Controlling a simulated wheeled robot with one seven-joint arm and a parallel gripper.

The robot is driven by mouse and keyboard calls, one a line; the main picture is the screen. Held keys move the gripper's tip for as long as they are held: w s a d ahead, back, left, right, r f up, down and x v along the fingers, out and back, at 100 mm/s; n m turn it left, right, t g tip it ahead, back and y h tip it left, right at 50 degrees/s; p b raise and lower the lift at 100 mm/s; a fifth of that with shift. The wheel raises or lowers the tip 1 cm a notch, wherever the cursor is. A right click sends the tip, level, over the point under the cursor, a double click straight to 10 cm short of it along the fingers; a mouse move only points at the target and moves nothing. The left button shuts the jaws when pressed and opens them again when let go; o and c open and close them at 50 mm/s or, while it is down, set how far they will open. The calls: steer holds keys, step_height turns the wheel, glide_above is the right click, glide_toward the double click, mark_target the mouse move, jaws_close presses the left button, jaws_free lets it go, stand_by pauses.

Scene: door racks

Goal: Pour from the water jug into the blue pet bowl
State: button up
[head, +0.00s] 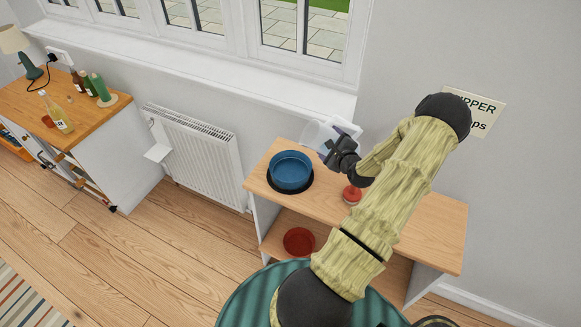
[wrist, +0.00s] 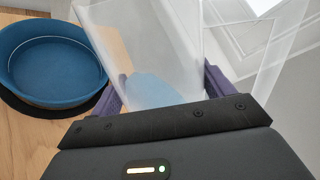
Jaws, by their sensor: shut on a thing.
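The blue pet bowl (head: 291,170) stands on a round black mat on the light wooden shelf unit, and its inside looks empty. It also shows at the upper left of the wrist view (wrist: 48,62). My gripper (head: 338,158) is shut on the clear water jug (head: 322,134), to the right of the bowl. In the wrist view the jug (wrist: 165,45) stands between my two purple fingers (wrist: 163,88), with a pale blue patch low in it. The jug appears apart from the bowl. My gripper and arm hide part of the jug in the head view.
The shelf top (head: 440,222) is clear at the right. A red object (head: 352,193) stands on it below my gripper. A red bowl (head: 298,241) is on the lower shelf. A radiator (head: 195,155) and a window wall stand behind. A wooden-topped cabinet (head: 100,115) with bottles is at the left.

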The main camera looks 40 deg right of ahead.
steer(key=shift+s+f, duration=0.1)
steer(key=shift+s, duration=0.05)
steer(key=shift+f, duration=0.2)
steer(key=shift+f+n+b, duration=0.1)
steer(key=shift+n+b, duration=0.2)
steer(key=shift+b, duration=0.1)
steer(key=shift+f+b, duration=0.45)
steer(key=shift+w+f+n+g+h+b, duration=0.2)
steer(key=shift+f+n+g+h+b, duration=0.1)
steer(key=shift+f+n+g+b, duration=0.1)
